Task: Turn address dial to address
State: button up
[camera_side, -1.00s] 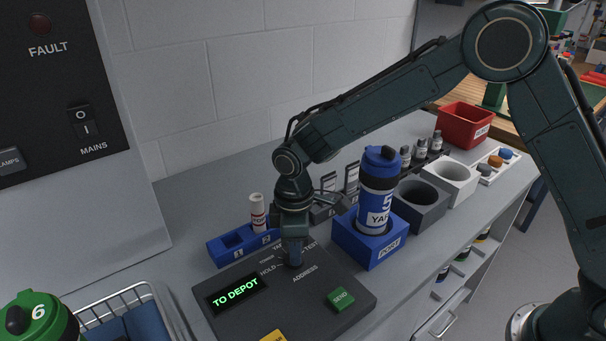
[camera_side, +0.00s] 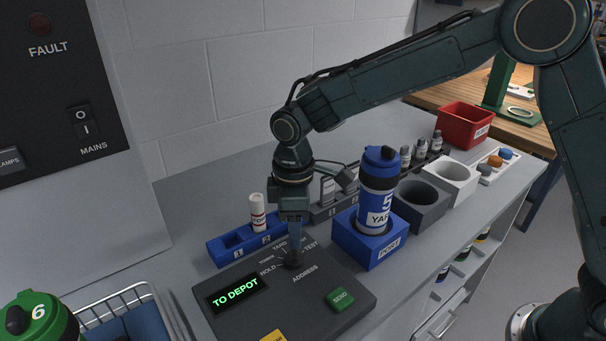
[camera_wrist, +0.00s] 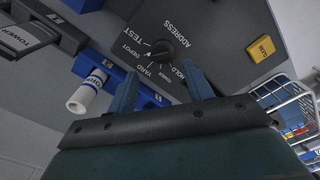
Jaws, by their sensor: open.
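The black address dial (camera_side: 293,259) sits on the dark console (camera_side: 330,308), above the word ADDRESS. In the wrist view the dial (camera_wrist: 162,50) is ringed by the labels HOLD, TOWER, YARD, DEPOT and TEST; its pointer seems to face DEPOT, though it is small. The display (camera_side: 237,291) reads TO DEPOT in green. My gripper (camera_side: 295,244) points down just above the dial, its fingers partly hiding the dial's back. In the wrist view my gripper (camera_wrist: 161,72) is open and empty, and the dial shows beyond the gap between the fingertips.
A green SEND button (camera_side: 340,299) and a yellow button (camera_side: 273,337) are on the console. A blue POST block (camera_side: 371,246) holding a blue canister (camera_side: 378,190) stands close right. A blue rack (camera_side: 226,250) with a white tube (camera_side: 257,212) stands behind. A wire basket (camera_side: 130,305) is left.

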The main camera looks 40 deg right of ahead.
aim_at(297, 251)
notch_tip(297, 251, up, 8)
dwell(0.4)
jog(key=shift+d+r, duration=0.1)
jog(key=s+d+r+m+t, duration=0.3)
jog(key=s+d+r+m, duration=0.2)
jog(key=s+d+r, duration=0.55)
jog(key=s+d+f+m+t, duration=0.1)
jog(key=s+d+m, duration=0.2)
jog(key=s+d, duration=0.2)
jog(key=s+d+f+m+t, duration=0.1)
jog(key=s+d, duration=0.4)
jog(key=s, duration=0.5)
jog(key=shift+f+m+t, duration=0.3)
jog(key=shift+f+m, duration=0.25)
jog(key=shift+m, duration=0.45)
